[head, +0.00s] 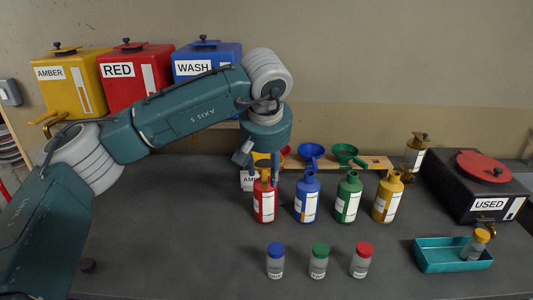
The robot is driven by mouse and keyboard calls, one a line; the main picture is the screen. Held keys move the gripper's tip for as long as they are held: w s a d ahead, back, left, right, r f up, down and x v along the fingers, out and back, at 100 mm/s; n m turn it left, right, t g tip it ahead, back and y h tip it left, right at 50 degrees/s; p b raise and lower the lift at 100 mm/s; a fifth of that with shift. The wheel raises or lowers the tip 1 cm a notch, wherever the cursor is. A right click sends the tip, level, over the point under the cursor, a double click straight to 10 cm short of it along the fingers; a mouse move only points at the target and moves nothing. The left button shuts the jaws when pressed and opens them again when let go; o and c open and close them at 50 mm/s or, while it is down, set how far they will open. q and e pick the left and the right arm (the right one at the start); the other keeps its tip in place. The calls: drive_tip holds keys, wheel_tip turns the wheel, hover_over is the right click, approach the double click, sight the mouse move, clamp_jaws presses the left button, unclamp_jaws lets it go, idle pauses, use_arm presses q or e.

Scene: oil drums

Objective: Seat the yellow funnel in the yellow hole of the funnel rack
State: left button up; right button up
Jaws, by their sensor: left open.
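The yellow funnel (262,159) shows between the fingers of my left gripper (263,172), which points down and is open around it. The gripper hides part of the funnel, and I cannot tell whether it sits in a hole. The wooden funnel rack (376,162) runs along the back of the table; its left part, with the yellow hole, is hidden by my left gripper and arm. A red funnel (286,151), partly hidden, a blue funnel (312,151) and a green funnel (344,151) stand in the rack. My right gripper is not in view.
Red (264,203), blue (306,198), green (348,198) and yellow bottles (387,199) stand before the rack. Capped jars (318,262) stand nearer. A teal tray (428,258) and black USED box (477,190) are at right. Drums (135,85) stand behind my arm.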

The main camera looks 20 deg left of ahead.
sight(266, 178)
use_arm(q)
drive_tip(key=shift+p+x, duration=0.55)
drive_tip(key=shift+x, duration=2.05)
clamp_jaws()
drive_tip(key=shift+r+p, duration=0.55)
drive_tip(key=shift+r, duration=0.45)
drive_tip(key=shift+r+p, duration=1.3)
drive_tip(key=shift+r, duration=0.8)
drive_tip(key=shift+d, duration=0.1)
